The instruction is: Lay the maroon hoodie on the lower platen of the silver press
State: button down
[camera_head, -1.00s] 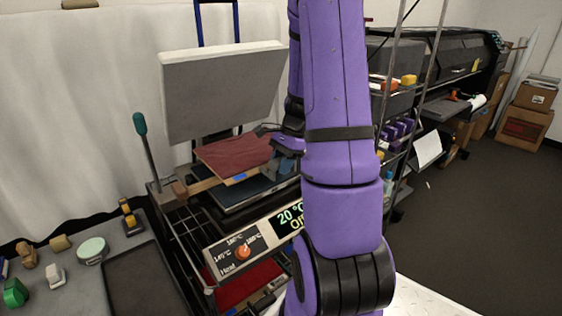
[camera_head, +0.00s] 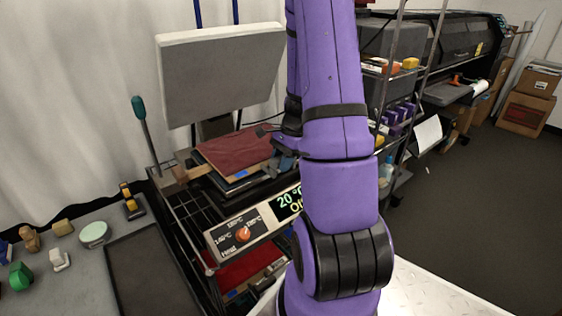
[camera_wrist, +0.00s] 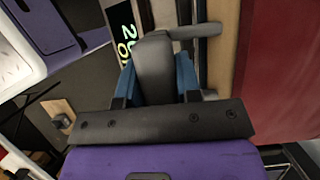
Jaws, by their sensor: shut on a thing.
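The maroon hoodie (camera_head: 235,148) lies flat and folded on a thin wooden board, directly over the lower platen (camera_head: 243,187) of the silver press. Its red cloth fills the right side of the wrist view (camera_wrist: 285,75), beside the board's wooden edge (camera_wrist: 222,50). My gripper (camera_wrist: 155,85) has its blue fingers shut on a dark grey handle (camera_wrist: 154,58) at the board's edge. The pale upper platen (camera_head: 220,75) is raised and tilted back. My arm hides the press's right side. I cannot tell whether the board touches the lower platen.
The press's control panel (camera_head: 235,236) with an orange knob faces me. A teal-tipped lever (camera_head: 140,115) stands at left. Red cloth (camera_head: 245,270) lies on the rack below. A grey table (camera_head: 85,270) with small items is at left, and a shelf rack (camera_head: 395,100) at right.

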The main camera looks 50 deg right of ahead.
jog(key=shift+f, duration=0.3)
jog(key=c, duration=0.7)
grip_release()
